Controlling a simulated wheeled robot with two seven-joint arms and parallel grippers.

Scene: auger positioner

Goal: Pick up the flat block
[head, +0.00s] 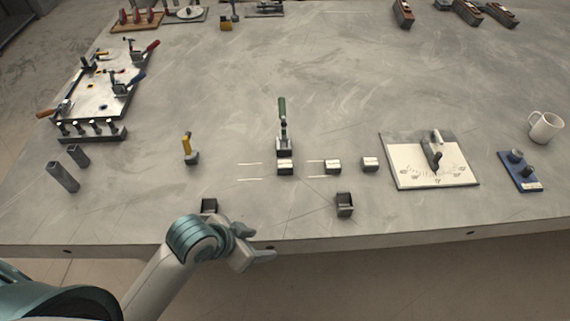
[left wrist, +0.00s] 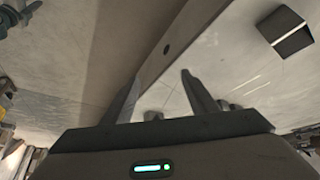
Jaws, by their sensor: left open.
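Two small metallic blocks with pale tops lie on the grey table, one (head: 333,167) right of the toggle clamp and the other (head: 370,164) further right. A similar pale piece (head: 285,168) sits at the foot of the green-handled clamp (head: 283,125). I cannot tell for sure which is the flat block. My left gripper (head: 262,242) is open and empty at the table's front edge, in front of and left of the blocks. Its two fingers (left wrist: 160,85) stand apart in the left wrist view, with nothing between them. My right gripper is not in view.
Dark open holders stand near the front, one (head: 209,205) beside my left arm and one (head: 345,203) to the right. A yellow-handled tool (head: 190,148), a white board (head: 405,178), a blue plate (head: 518,173) and a mug (head: 544,127) stand around. The middle back is clear.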

